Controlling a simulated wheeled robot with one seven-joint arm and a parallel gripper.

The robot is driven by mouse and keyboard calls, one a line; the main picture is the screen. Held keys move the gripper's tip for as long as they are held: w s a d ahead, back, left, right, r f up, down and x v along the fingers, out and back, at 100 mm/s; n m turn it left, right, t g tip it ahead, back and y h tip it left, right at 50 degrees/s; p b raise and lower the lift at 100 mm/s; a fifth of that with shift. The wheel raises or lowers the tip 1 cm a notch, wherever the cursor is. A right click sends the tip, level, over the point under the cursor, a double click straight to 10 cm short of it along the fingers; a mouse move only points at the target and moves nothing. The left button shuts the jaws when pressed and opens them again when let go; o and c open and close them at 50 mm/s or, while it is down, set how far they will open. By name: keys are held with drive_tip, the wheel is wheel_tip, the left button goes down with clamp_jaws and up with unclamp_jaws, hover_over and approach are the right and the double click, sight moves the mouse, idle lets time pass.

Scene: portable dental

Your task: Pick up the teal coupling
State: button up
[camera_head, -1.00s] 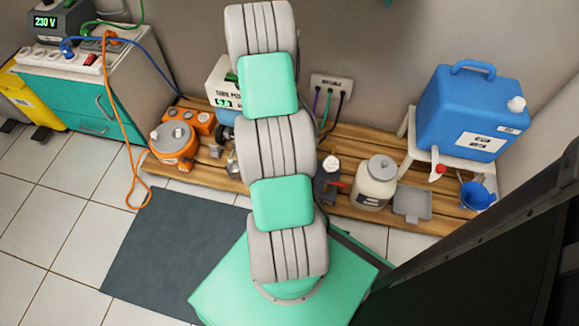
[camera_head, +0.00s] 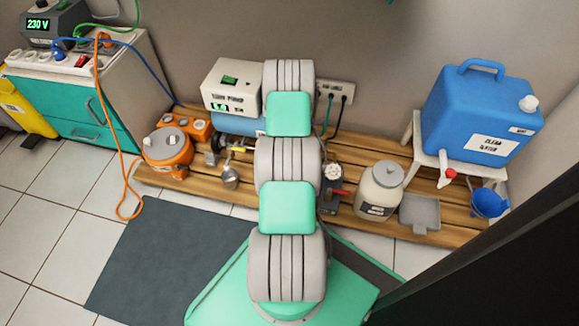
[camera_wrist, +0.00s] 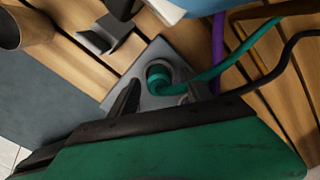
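In the wrist view, the teal coupling (camera_wrist: 158,76) sits in a round socket on a grey plate (camera_wrist: 152,52). A teal hose (camera_wrist: 232,62) runs from it to the upper right. My gripper (camera_wrist: 163,90) is open, with its two dark fingers apart on either side of the coupling's near side. The coupling appears beyond or between the fingertips, and I cannot tell whether they touch it. In the head view my arm covers the middle, and the gripper and coupling are hidden.
Purple (camera_wrist: 218,45) and black (camera_wrist: 283,62) hoses run close to the teal one. A grey bracket (camera_wrist: 104,36) is nearby on the wooden slats. In the head view, a white pump box (camera_head: 232,84), an orange canister (camera_head: 168,146), a cream jar (camera_head: 379,188) and a blue tank (camera_head: 478,115) stand around.

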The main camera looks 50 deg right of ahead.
clamp_jaws()
idle(0.4)
drive_tip(key=shift+r, duration=0.1)
drive_tip(key=shift+r+p, duration=0.3)
wheel_tip(320, 180, up, 3)
drive_tip(key=shift+f+p, duration=0.1)
drive_tip(key=shift+p, duration=0.95)
drive_tip(key=s+a+r+p, duration=0.2)
drive_tip(key=a+r+p, duration=0.1)
drive_tip(key=a, duration=0.3)
drive_tip(key=s+a+r+p, duration=0.3)
drive_tip(key=a+r+p, duration=0.1)
drive_tip(key=a+r, duration=0.2)
drive_tip(key=shift+s+a+r, duration=0.2)
drive_tip(key=shift+s+a, duration=0.1)
drive_tip(key=shift+a, duration=0.2)
